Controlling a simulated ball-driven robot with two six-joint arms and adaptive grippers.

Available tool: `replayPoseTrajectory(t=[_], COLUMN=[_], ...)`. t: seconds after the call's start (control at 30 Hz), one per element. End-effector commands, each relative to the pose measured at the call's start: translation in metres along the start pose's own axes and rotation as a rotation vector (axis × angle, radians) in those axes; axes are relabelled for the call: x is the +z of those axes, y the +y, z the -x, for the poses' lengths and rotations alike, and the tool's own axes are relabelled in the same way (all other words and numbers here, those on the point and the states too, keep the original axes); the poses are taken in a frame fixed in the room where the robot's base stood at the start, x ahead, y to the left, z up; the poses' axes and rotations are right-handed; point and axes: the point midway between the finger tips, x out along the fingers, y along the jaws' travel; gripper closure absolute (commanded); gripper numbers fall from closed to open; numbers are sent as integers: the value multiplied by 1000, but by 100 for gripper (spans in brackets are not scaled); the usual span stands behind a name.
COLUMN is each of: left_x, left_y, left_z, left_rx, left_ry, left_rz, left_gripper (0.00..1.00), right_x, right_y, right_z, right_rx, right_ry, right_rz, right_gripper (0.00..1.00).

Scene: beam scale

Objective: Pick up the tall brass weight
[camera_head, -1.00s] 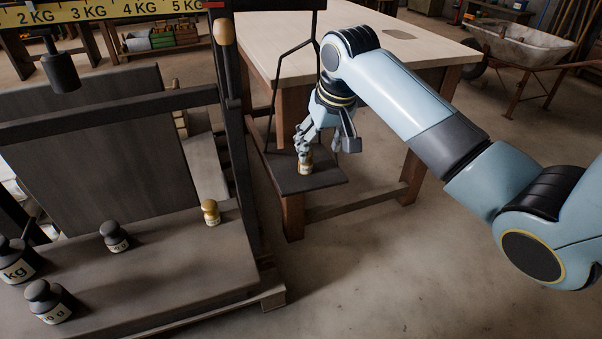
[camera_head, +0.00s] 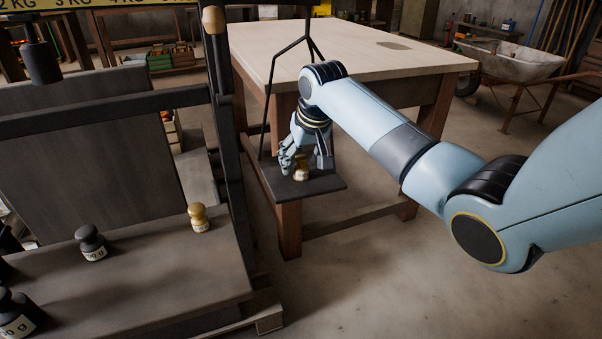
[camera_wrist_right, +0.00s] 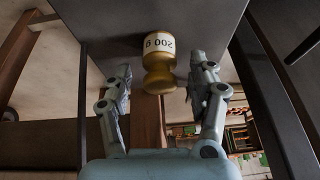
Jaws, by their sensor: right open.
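A brass weight (camera_head: 302,173) stands upright on the dark hanging pan (camera_head: 322,184). In the right wrist view the brass weight (camera_wrist_right: 159,68) shows its narrow waist, rounded knob and a white label reading 200 g, upside down. My right gripper (camera_head: 305,161) is at this weight, its fingers pointing down. In the wrist view my right gripper (camera_wrist_right: 161,72) is open, one finger on each side of the knob, with visible gaps. A second brass weight (camera_head: 198,217) stands on the scale's platform, away from the gripper. My left gripper is not in view.
Dark weights, one of them (camera_head: 91,243), stand on the platform (camera_head: 170,270). The scale's dark upright post (camera_head: 227,130) and the pan's hanger rods (camera_head: 271,100) rise left of my right gripper. A wooden table (camera_head: 370,55) stands just behind the pan.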

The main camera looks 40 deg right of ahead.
Motion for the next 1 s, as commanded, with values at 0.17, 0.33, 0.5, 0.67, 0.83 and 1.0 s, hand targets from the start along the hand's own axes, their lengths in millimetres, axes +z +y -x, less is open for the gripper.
replayPoseTrajectory(t=[0.17,0.33,0.5,0.67,0.83,1.0], left_x=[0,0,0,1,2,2], left_y=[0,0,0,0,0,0], left_z=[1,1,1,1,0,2], left_rx=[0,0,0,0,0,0], left_ry=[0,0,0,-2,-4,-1], left_rz=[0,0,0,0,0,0], left_gripper=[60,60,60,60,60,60], right_x=[-1,-1,-1,-1,-1,-3], right_y=[0,0,0,0,0,0], right_z=[1,1,1,1,1,5], right_rx=[0,0,0,0,-1,-1], right_ry=[2,2,2,1,2,3], right_rz=[0,0,0,0,0,0], right_gripper=[41,61,83,100,100,100])
